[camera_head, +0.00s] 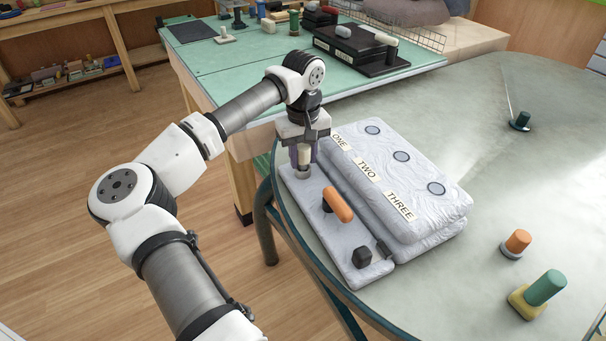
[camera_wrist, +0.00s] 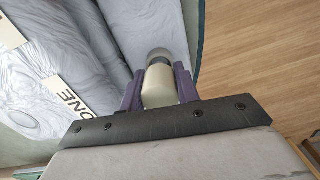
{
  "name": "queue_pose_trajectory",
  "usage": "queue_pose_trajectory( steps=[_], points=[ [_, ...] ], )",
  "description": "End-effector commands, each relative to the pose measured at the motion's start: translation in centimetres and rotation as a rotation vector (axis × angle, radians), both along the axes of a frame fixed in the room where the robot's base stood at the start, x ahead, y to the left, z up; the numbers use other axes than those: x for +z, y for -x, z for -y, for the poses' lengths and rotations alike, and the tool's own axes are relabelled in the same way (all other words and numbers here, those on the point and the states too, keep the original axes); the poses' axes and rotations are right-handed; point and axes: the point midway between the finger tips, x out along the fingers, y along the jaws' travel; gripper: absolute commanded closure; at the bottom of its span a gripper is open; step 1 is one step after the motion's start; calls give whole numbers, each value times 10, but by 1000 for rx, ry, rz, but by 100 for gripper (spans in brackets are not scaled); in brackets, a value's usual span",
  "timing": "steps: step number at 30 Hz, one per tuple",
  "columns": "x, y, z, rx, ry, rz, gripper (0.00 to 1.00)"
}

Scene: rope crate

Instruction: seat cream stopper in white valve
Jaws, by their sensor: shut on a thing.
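My gripper (camera_head: 303,150) is shut on the cream stopper (camera_head: 304,158), above the far end of the low white padded strip. In the wrist view the stopper (camera_wrist: 160,88) stands between the purple fingers of my gripper (camera_wrist: 159,84), with a dark band at its far end.
The low strip (camera_head: 327,233) also carries an orange stopper (camera_head: 338,204) and a dark block (camera_head: 362,257). Beside it lies a thicker white pad (camera_head: 420,230) labelled ONE, TWO, THREE with round ports. Orange (camera_head: 517,241) and green (camera_head: 545,288) stoppers stand at the right of the table.

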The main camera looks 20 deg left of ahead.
Motion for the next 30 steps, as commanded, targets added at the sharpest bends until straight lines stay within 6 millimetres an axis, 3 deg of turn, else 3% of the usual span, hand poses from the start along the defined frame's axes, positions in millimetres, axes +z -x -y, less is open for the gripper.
queue_pose_trajectory(
  steps=[30],
  points=[
    [-11,0,0,0,0,0,100]
  ],
)
